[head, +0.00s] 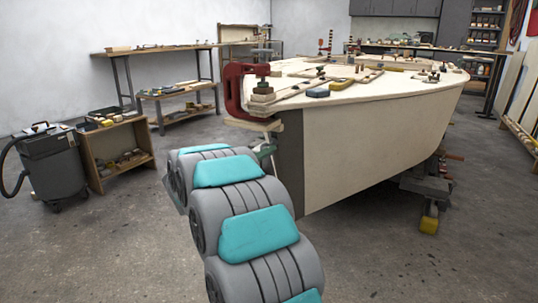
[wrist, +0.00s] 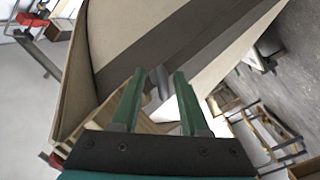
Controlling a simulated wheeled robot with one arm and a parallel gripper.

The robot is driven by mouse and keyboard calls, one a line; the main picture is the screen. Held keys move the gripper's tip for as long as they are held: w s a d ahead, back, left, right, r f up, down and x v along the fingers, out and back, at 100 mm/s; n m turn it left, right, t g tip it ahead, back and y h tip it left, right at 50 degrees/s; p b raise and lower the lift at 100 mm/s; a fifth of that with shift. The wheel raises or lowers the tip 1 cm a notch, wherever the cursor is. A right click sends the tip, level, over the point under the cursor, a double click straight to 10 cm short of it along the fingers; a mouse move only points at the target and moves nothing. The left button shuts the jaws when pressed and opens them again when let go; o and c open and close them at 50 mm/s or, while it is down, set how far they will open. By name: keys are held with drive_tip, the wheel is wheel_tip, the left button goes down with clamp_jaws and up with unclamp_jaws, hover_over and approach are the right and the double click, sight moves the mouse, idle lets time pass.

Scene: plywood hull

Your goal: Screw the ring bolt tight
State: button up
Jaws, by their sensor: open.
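The plywood hull (head: 360,150) stands with a dark band (head: 290,160) down its near edge. In the wrist view the dark band (wrist: 170,45) crosses behind my fingertips. My gripper (wrist: 157,80) has two green fingers spread apart. A small grey metal piece (wrist: 162,83), apparently the ring bolt, shows between the fingertips, against the band. I cannot make out its ring or whether a finger touches it. In the head view my gripper (head: 266,150) is mostly hidden behind my arm, close to the hull's near corner, below the red clamp. The bolt cannot be made out there.
A red clamp (head: 237,90) grips the hull's near top corner, just above my gripper. Wood strips and tools lie on top of the hull. A low shelf (head: 115,150) and a grey vacuum (head: 50,165) stand at left. The floor in front is clear.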

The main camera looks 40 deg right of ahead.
drive_tip(key=shift+x, duration=1.05)
clamp_jaws()
